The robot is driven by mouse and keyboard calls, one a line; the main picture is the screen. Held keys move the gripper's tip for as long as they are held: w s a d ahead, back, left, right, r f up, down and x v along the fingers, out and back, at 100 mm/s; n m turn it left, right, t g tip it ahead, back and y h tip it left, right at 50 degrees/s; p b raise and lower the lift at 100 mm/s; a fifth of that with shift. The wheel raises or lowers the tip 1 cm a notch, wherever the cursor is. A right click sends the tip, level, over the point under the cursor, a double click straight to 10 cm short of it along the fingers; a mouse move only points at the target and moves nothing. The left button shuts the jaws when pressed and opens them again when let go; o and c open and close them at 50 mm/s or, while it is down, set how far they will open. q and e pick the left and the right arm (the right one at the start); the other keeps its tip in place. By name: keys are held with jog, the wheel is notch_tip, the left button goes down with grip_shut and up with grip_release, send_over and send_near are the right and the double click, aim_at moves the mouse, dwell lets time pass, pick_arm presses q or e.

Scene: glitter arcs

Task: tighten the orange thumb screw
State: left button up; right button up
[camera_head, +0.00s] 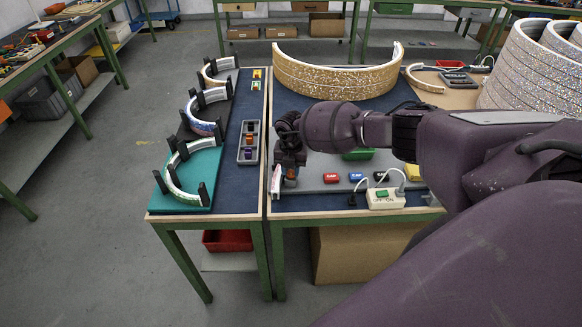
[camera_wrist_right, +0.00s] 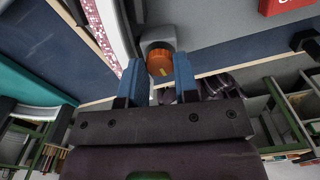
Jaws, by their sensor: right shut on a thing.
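The orange thumb screw (camera_wrist_right: 159,62) sits at the end of a grey block (camera_wrist_right: 157,36), with a yellow mark on its face. My right gripper (camera_wrist_right: 158,70) has one blue finger on each side of the screw and is shut on it. A white strip with a pink glitter face (camera_wrist_right: 103,28) runs beside the block. In the head view my right gripper (camera_head: 289,176) points down at the left front of the right table's grey board (camera_head: 315,187); the screw is mostly hidden there. My left gripper is in neither view.
Red (camera_head: 332,178), blue and black blocks lie on the board, with a white switch box (camera_head: 386,199) at the front edge. A large gold glitter arc (camera_head: 338,78) stands behind. The left table holds smaller arcs between black posts (camera_head: 203,194) and a grey tray (camera_head: 248,142).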

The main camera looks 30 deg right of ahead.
aim_at(291, 173)
jog(key=shift+w+r, duration=0.15)
jog(key=shift+r, duration=0.1)
jog(key=o, duration=0.8)
jog(key=shift+o, duration=0.7)
jog(key=shift+f, duration=0.15)
notch_tip(291, 173, up, 11)
jog(key=shift+f, duration=0.1)
